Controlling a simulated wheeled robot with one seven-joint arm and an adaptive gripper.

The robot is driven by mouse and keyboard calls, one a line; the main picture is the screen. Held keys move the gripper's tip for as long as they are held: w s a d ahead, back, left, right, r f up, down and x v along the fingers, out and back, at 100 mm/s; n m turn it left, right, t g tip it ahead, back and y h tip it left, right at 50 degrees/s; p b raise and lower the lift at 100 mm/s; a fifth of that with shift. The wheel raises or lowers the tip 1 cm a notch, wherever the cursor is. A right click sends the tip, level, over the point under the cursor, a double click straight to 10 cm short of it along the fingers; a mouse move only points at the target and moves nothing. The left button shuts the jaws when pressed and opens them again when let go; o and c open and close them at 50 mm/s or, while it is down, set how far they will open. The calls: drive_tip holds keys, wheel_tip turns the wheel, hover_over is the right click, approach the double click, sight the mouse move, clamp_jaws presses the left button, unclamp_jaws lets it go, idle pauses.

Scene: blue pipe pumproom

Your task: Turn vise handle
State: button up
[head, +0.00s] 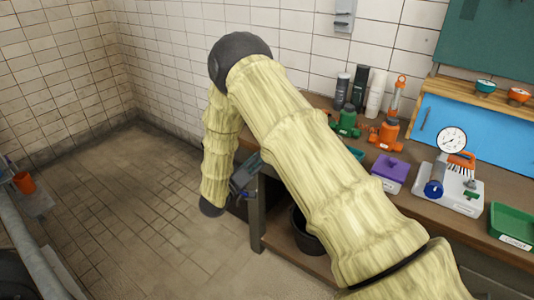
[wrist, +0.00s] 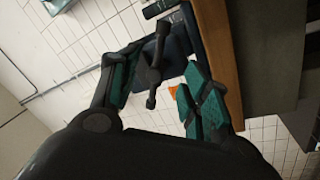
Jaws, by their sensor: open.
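The vise (wrist: 176,42) shows in the wrist view as a dark blue-grey body at the edge of the wooden bench. Its dark handle (wrist: 152,76), a bar with knobbed ends on a central hub, lies between the fingers. My gripper (wrist: 165,60) is open, with one teal-padded finger on each side of the handle. I see no clear grip on it, and cannot tell if a pad touches it. In the head view the vise (head: 246,174) is at the bench's left end, partly behind my arm, and my fingers are not clearly visible.
The bench (head: 417,207) carries a purple box (head: 390,173), a gauge unit (head: 449,190), a green bin (head: 511,225), and green (head: 347,124) and orange (head: 385,135) valve parts. A black bucket (head: 306,232) is below.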

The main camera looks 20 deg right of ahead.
drive_tip(key=v, duration=0.6)
drive_tip(key=shift+s+a, duration=0.15)
drive_tip(key=shift+a, duration=0.2)
drive_tip(key=shift+c, duration=0.3)
